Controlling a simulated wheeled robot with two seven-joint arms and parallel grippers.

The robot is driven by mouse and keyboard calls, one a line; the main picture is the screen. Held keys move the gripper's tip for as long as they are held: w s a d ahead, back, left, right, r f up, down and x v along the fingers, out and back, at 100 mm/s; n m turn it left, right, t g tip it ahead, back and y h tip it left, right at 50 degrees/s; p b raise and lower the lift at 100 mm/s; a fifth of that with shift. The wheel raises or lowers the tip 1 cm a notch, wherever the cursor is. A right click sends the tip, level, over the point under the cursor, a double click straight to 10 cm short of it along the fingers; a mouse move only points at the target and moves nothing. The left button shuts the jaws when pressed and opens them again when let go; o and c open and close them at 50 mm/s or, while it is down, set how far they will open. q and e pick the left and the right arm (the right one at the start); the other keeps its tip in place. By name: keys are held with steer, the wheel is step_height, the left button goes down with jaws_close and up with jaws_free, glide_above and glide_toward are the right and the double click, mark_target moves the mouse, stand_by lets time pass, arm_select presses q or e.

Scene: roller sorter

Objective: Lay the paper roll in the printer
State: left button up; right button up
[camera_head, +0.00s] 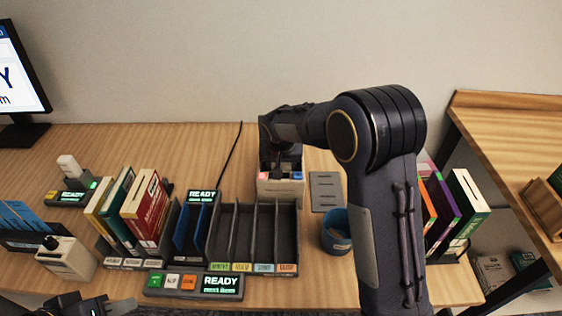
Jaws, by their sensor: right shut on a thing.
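The printer (281,188) is a small beige box with a red and a blue part on its front. It stands at the back of the table, behind the slotted sorter. My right gripper (281,165) points down at the printer's top. It is shut on the paper roll, which the gripper and the printer's front hide almost fully. I cannot tell whether the roll touches the printer's bay. My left gripper (105,307) is low at the bottom left edge, partly cut off, away from the printer. Its jaw opening cannot be made out.
The dark slotted sorter (255,238) stands in front of the printer. A grey slotted plate (326,192) and a blue cup (336,230) are to its right. Books (148,210) stand at left, more (465,208) at right. A button panel (195,285) lies in front.

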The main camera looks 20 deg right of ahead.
steer(key=shift+f, duration=0.3)
steer(key=o, duration=1.1)
steer(key=shift+r, duration=0.1)
steer(key=v, duration=0.7)
steer(key=shift+s+r, duration=0.15)
steer(key=shift+r, duration=0.15)
